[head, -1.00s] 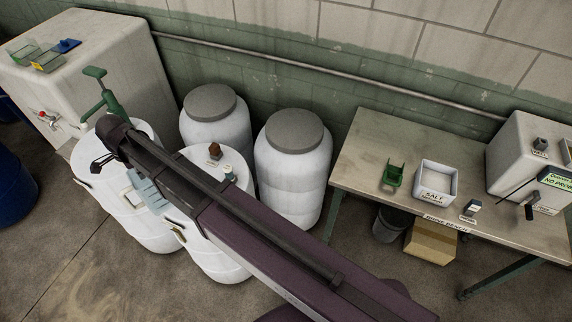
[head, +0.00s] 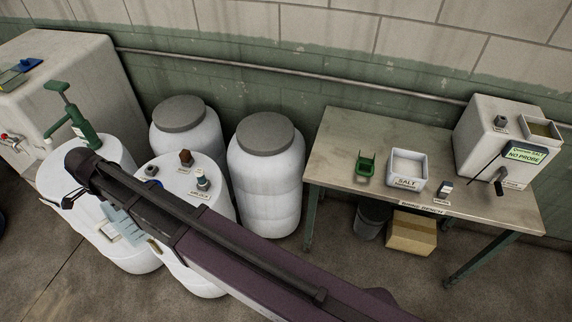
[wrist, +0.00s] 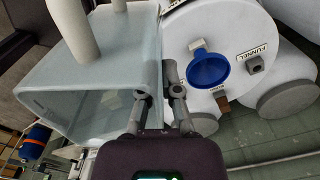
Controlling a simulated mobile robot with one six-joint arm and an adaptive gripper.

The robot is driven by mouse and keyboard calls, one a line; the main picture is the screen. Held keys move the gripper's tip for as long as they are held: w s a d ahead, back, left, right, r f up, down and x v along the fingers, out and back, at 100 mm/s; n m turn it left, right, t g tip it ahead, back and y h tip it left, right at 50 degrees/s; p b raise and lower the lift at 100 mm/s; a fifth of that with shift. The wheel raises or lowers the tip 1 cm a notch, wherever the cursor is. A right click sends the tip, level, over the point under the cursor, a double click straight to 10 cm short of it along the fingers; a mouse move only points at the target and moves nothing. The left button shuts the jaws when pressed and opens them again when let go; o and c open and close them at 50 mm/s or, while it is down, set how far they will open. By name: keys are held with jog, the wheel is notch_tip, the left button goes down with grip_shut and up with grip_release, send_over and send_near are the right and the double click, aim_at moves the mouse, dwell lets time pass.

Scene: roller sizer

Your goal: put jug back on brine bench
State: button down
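A translucent pale-blue jug (wrist: 95,75) fills the left half of the wrist view, its open mouth facing the camera. My gripper (wrist: 159,84) has its fingers closed about the jug's right edge, one finger on either side. In the head view part of the jug (head: 122,226) shows below my arm, in front of the white drums; my arm hides the rest and the fingers. The brine bench (head: 335,150) stands at the right, apart from the jug, with its name label on its front edge.
On the bench are a green scoop (head: 365,166), a white salt tub (head: 407,170), a small labelled block (head: 444,188) and a pale box unit (head: 493,140). The bench's left end is bare. White drums (head: 268,180) stand between. A blue funnel (wrist: 208,70) sits on a drum.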

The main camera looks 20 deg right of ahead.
aim_at(122, 213)
jog(key=shift+f+b, duration=2.2)
jog(key=shift+f, duration=0.35)
